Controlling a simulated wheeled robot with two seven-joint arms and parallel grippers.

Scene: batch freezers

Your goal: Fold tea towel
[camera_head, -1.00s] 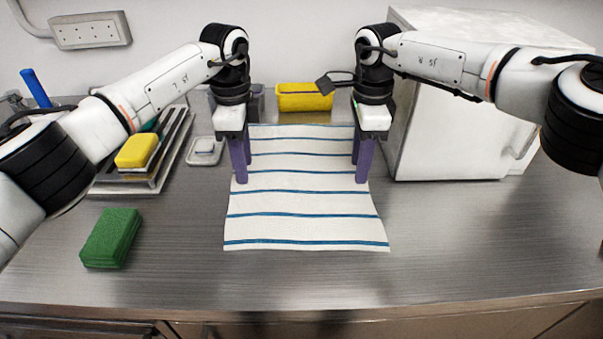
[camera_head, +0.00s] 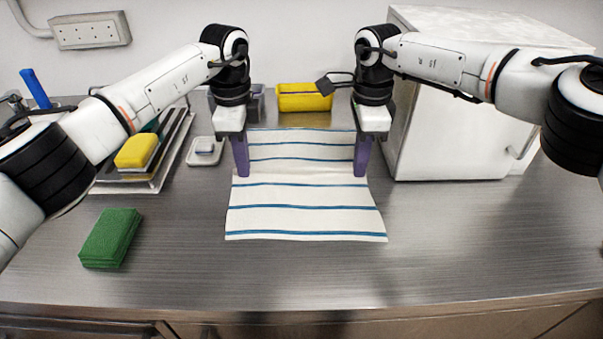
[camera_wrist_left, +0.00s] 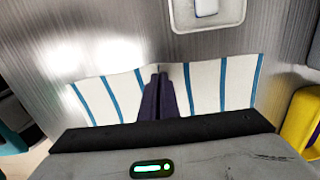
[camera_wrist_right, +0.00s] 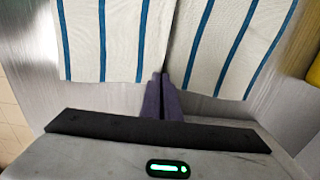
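The tea towel (camera_head: 300,220) is white with blue stripes and lies on the steel worktop. My left gripper (camera_head: 243,175) is at its left edge and my right gripper (camera_head: 361,175) at its right edge, both around the middle of its length. Both are shut on the towel. A crease runs across the towel between them, raised a little, with the front part sloping towards me and the back part away. In the left wrist view the purple fingers (camera_wrist_left: 158,97) sit at the crease. In the right wrist view the fingers (camera_wrist_right: 162,98) also sit there.
A yellow sponge (camera_head: 137,151) rests on a rack at the left, beside a small white dish (camera_head: 205,151). A yellow container (camera_head: 304,97) stands behind the towel, a white box (camera_head: 450,125) at the right.

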